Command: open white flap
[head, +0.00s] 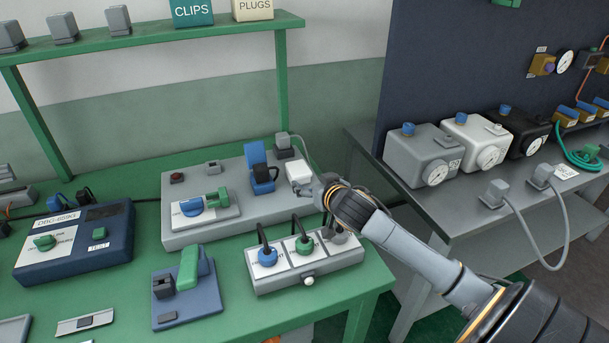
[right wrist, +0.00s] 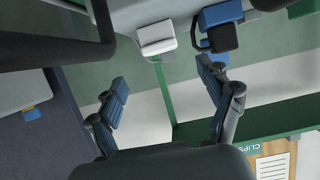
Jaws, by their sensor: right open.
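The white flap (head: 299,172) is a small white block at the right end of the grey panel box (head: 225,165). In the right wrist view the white flap (right wrist: 156,38) shows near the top, ahead of and between my fingers. My right gripper (head: 322,190) is just right of the flap, its fingers partly hidden in the head view. In the right wrist view my right gripper (right wrist: 165,85) is open with nothing between its fingers. I see a gap between fingertips and flap; contact is not visible. My left gripper is not in view.
A raised blue flap (head: 256,155) with a black block stands left of the white one. A grey plug (head: 284,147) with a cable is behind. A three-knob box (head: 305,262) stands in front, below my arm. A grey table (head: 440,210) with gauge boxes is right.

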